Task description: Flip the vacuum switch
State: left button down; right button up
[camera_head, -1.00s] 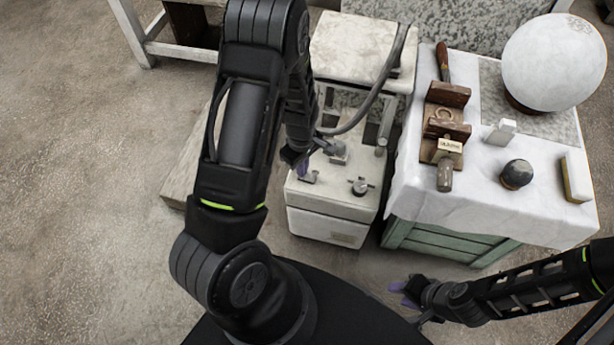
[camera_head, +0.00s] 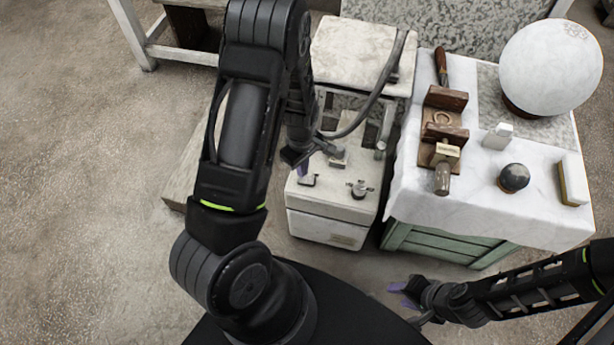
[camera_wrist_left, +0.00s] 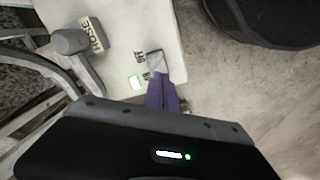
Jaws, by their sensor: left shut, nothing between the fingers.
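The vacuum unit is a worn white box (camera_head: 333,205) standing on the floor in the head view. Its small switch (camera_head: 308,180) sits on the top face, near the left edge. My left gripper (camera_head: 302,169) is shut and empty, pointing down at the switch. Its purple fingertips (camera_wrist_left: 163,90) are right beside the switch; I cannot tell whether they touch. My right gripper (camera_head: 402,294) is open and empty, low over the floor.
A block labelled HOSE (camera_wrist_left: 93,35) stands by a grey fitting on the box. A dark hose (camera_head: 375,95) curves above it. The cloth-covered table (camera_head: 480,212) at right holds a large white sphere (camera_head: 552,65), a dark ball (camera_head: 514,177) and wooden tools.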

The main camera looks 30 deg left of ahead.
aim_at(314, 182)
pick_arm(q)
notch_tip(314, 182, up, 5)
jog(key=p, duration=0.3)
jog(key=shift+f, duration=0.15)
dwell(0.5)
jog(key=m, duration=0.1)
jog(key=w+m+t, duration=0.1)
jog(key=shift+w+f+m, duration=0.15)
jog(key=shift+f+m, duration=0.1)
jog(key=shift+m, duration=0.15)
jog(key=d+m, duration=0.2)
jog(key=d+m+p, duration=0.1)
jog(key=shift+s+d+f+t, duration=0.2)
jog(key=shift+s+f+t, duration=0.1)
jog(key=shift+f, duration=0.05)
jog(key=s+d+r+m+h+p, duration=0.2)
jog(key=s+d+m+p, duration=0.1)
jog(key=s+d, duration=0.4)
jog(key=s+d+r+m+h+p, duration=0.2)
jog(key=s+d+m+p, duration=0.2)
jog(key=s+d, duration=0.4)
jog(key=d+m, duration=0.1)
jog(key=d, duration=0.5)
jog(key=shift+d+r+g, duration=0.2)
jog(key=shift+r+g, duration=0.05)
jog(key=shift+g, duration=0.15)
